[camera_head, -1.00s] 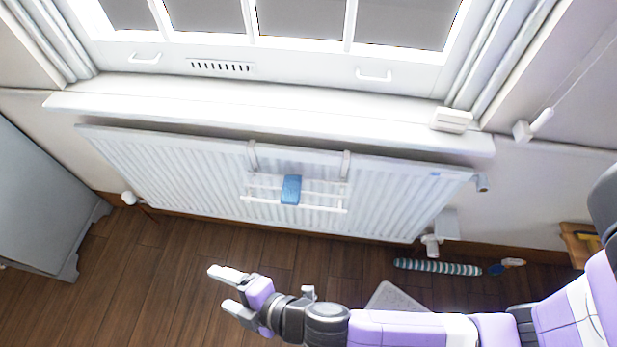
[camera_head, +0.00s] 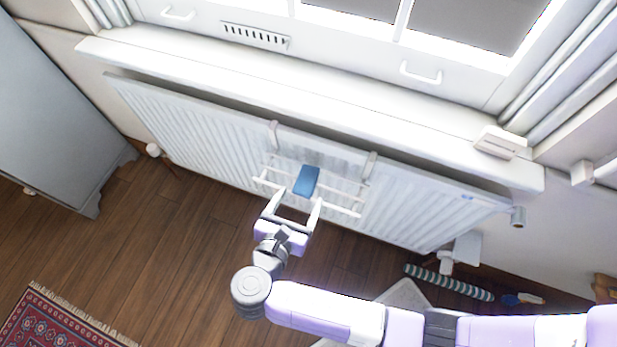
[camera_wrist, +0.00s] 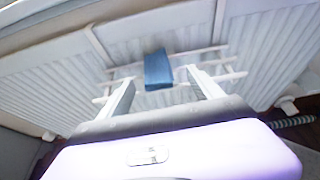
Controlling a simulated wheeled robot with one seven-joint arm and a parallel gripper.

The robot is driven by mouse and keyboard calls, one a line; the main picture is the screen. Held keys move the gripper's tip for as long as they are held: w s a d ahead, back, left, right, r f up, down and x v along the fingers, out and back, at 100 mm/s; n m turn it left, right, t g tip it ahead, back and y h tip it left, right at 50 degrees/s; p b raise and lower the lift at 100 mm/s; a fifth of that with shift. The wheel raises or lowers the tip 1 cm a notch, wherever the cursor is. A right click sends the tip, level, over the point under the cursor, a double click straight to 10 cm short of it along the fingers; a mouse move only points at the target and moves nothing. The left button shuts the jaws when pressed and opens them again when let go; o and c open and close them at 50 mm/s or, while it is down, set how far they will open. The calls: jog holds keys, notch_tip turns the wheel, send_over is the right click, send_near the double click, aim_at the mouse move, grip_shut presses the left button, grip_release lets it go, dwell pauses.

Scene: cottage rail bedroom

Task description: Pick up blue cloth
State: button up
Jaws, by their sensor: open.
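The blue cloth (camera_head: 307,181) hangs folded over a bar of the white rail rack (camera_head: 341,208) on the front of the radiator. My gripper (camera_head: 295,197) is open and empty, with its two fingers pointing at the rack just below the cloth. In the wrist view the cloth (camera_wrist: 158,69) appears ahead, between and beyond the two fingertips (camera_wrist: 161,82). The fingers look apart from the cloth, though the exact gap is hard to judge.
The white radiator (camera_head: 190,130) stands under the window sill (camera_head: 300,97). A grey cabinet (camera_head: 55,110) is at the left, and a patterned rug (camera_head: 55,325) lies at the lower left. A striped roll (camera_head: 448,282) lies on the floor at right.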

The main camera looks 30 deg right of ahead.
aim_at(303, 190)
jog(key=x, duration=0.5)
jog(key=shift+w+f, duration=0.25)
jog(key=shift+w, duration=0.05)
jog(key=c, duration=1.4)
jog(key=shift+r, duration=0.1)
